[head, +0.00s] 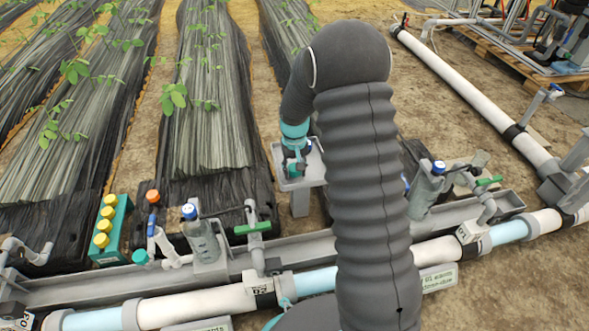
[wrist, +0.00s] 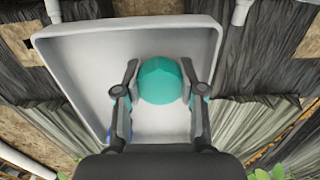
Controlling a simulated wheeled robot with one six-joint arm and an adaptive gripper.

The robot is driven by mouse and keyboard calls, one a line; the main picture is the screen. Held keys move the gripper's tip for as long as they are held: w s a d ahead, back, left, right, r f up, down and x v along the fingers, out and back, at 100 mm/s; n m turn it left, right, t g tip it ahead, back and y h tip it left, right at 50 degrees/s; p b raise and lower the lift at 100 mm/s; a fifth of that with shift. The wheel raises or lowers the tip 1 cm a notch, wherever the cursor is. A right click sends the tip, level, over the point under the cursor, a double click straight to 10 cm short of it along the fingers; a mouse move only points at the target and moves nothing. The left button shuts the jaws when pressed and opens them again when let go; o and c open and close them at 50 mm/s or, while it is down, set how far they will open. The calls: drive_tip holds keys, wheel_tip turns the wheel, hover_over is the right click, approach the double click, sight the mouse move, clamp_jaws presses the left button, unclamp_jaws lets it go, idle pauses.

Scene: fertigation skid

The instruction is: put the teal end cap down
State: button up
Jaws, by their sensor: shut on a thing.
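The teal end cap (wrist: 160,81) sits between the two fingers of my gripper (wrist: 160,92) in the wrist view, and the fingers are shut on it. Behind it in that view is the pale inside of a grey square tray (wrist: 85,62). I cannot tell whether the cap touches the tray floor. In the head view my gripper (head: 294,170) is down at the small grey tray (head: 315,160) on its post. The cap cannot be made out clearly there, and my arm hides the right side of the tray.
A green rack with yellow caps (head: 108,232) stands at the left. Grey filter bottles (head: 203,238) and green-handled valves (head: 255,228) line the white pipe (head: 190,308) in front. Plastic-covered plant rows (head: 205,100) lie behind. Bare soil (head: 445,110) is open at the right.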

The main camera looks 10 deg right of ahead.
drive_tip(key=shift+f, duration=0.3)
drive_tip(key=o, duration=1.1)
drive_tip(key=shift+r, duration=0.1)
